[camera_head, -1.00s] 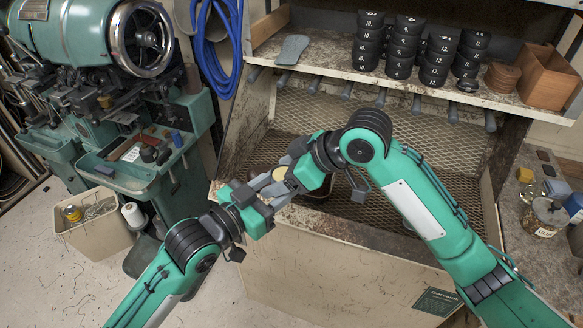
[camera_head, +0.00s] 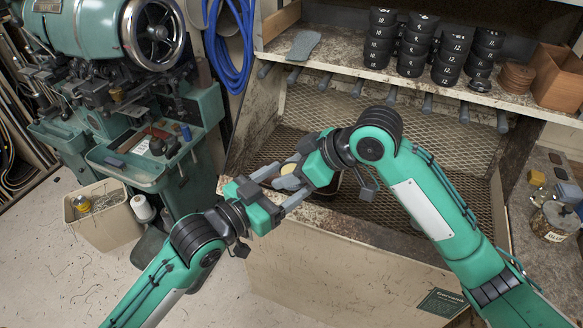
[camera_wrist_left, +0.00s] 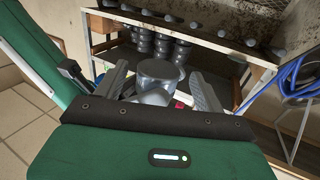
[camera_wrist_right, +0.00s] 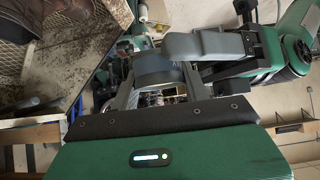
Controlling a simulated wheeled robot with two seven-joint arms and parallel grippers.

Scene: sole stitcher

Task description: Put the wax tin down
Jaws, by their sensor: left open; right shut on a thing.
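The wax tin is a small round tin with a yellowish top (camera_head: 290,168), held above the front edge of the bench. My right gripper (camera_head: 296,174) comes from the right and is shut on it. My left gripper (camera_head: 281,185) faces it from the left with its fingers spread on either side, open. In the left wrist view a grey round body (camera_wrist_left: 160,72) shows between the open left fingers (camera_wrist_left: 160,90). In the right wrist view a grey round side (camera_wrist_right: 155,68) shows between the right fingers. Fingers partly hide the tin, so I cannot tell whether the left ones touch it.
A mesh-floored bench bay (camera_head: 400,135) lies behind the grippers, with a dark brown object partly hidden below them. A shelf (camera_head: 400,75) with stacked black discs is above. A green stitching machine (camera_head: 90,110) stands left; a glue jar (camera_head: 553,222) sits on the right-hand counter.

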